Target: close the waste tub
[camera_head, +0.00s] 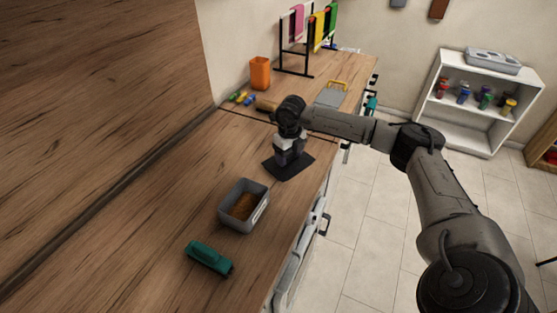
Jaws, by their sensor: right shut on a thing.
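The waste tub (258,217) is a grey, open-topped box on the wooden worktop, with brown stuff inside. A dark, flat, square lid (299,168) is just beyond it, up and to the right in the head view. My right gripper (285,158) points down over the lid's middle and is shut on it. The fingertips and the grip point are too small to make out. I cannot tell whether the lid touches the worktop. My left gripper is not in view.
An orange cup (260,73), small coloured items, a grey board (331,94) and a towel rack (296,73) stand farther back. Bare worktop lies left of the tub.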

